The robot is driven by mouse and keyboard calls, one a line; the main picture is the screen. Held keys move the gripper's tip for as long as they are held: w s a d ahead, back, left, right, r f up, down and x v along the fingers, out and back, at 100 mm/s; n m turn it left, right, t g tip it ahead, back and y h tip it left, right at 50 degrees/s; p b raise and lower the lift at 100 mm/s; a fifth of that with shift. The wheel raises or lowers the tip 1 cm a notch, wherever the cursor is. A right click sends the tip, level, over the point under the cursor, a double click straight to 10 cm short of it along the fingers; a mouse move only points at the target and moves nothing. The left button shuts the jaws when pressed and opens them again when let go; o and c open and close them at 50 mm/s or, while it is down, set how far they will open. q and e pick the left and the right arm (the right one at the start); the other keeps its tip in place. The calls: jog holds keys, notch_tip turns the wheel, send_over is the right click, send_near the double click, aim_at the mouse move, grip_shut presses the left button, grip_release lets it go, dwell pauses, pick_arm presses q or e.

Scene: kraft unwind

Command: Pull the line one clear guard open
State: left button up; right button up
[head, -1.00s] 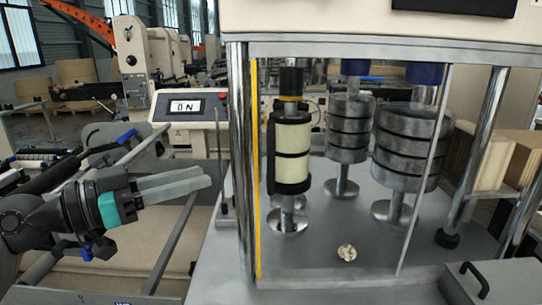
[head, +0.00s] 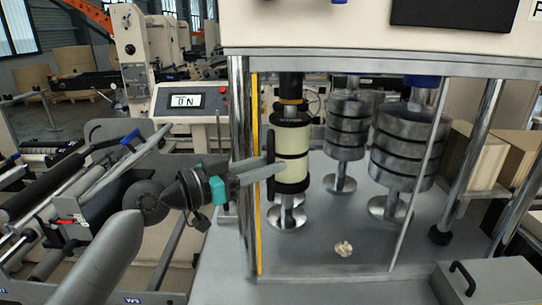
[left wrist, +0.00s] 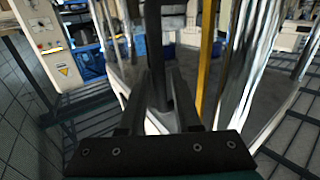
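The clear guard (head: 318,245) stands across the front of the machine bay, with a yellow strip (head: 257,225) along its left edge. Its upright black handle (head: 270,190) is near that edge, in front of the cream-banded roll. My left gripper (head: 274,166) reaches in from the left with its fingers at the handle. In the left wrist view, the fingers (left wrist: 160,75) stand apart on either side of a dark upright bar, apparently the handle (left wrist: 154,35). A gap shows between them. My right gripper is not in view.
Behind the guard are the cream roll (head: 292,142), dark ringed stacks (head: 404,150) and a crumpled scrap (head: 344,249) on the bay floor. A chrome post (head: 239,120) stands left of the guard. A control panel (head: 186,102) reads ON.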

pick_arm(q)
jog(key=shift+w+d, duration=0.3)
jog(key=shift+d, duration=0.15)
grip_shut()
dwell(1.2)
